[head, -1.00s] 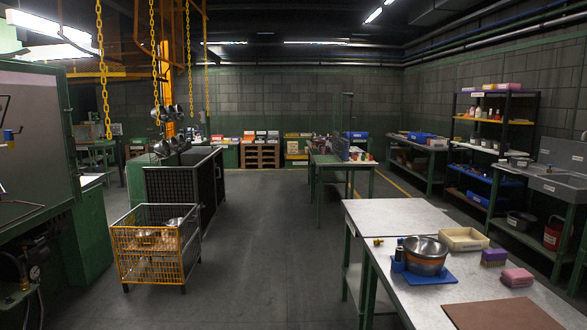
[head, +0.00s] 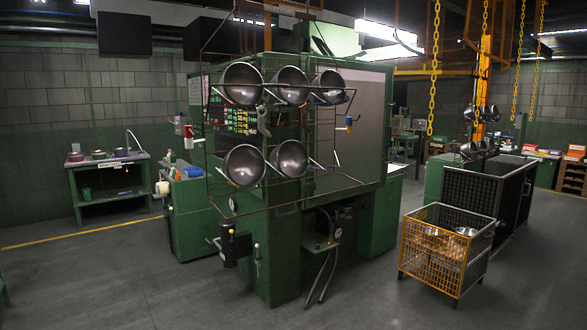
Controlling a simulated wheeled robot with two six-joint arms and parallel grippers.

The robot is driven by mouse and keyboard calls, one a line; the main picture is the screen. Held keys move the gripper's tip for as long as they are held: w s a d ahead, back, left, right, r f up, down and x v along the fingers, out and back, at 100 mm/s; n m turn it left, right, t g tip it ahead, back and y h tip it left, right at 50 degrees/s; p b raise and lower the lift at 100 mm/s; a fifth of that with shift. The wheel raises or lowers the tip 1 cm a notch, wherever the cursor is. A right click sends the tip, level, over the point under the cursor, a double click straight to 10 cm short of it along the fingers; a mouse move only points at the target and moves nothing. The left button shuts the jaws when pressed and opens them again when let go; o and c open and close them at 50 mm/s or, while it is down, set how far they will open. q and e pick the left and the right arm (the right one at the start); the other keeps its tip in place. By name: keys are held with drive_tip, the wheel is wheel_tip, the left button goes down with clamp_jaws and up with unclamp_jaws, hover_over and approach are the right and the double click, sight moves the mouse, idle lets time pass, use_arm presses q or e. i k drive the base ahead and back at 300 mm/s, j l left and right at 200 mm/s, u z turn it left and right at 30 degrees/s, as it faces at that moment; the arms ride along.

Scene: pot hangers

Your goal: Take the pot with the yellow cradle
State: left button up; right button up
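Several round steel pots (head: 243,83) hang in two rows on a dark wire rack (head: 282,213) in the middle of the head view. The upper row has three pots and the lower row has two. More steel pots (head: 466,231) lie in a yellow wire cage (head: 433,265) on the right. Dark pots (head: 472,113) also hang in a cluster under a yellow chain farther back. I cannot make out a yellow cradle for certain. Neither of my grippers is in view.
A large green machine (head: 284,265) stands behind the rack, with hoses at its base. A green workbench (head: 108,183) is at the far left. Yellow chains (head: 434,80) hang at the right. The grey floor (head: 110,285) is clear in front and at left.

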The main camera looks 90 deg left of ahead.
sight(245, 166)
drive_tip(key=k+j+u, duration=0.1)
drive_tip(key=u, duration=2.95)
drive_tip(key=i+l+u, duration=0.15)
drive_tip(key=u, duration=0.35)
drive_tip(key=i+l+u, duration=0.1)
drive_tip(key=l, duration=0.2)
drive_tip(key=i+l+u, duration=0.1)
drive_tip(key=l, duration=0.25)
drive_tip(key=i+l+u, duration=0.1)
drive_tip(key=i+l, duration=0.15)
drive_tip(key=i+l+u, duration=0.1)
drive_tip(key=l, duration=0.35)
drive_tip(key=i+l+u, duration=0.1)
drive_tip(key=l, duration=0.3)
drive_tip(key=i+l+u, duration=0.1)
drive_tip(key=l, duration=0.25)
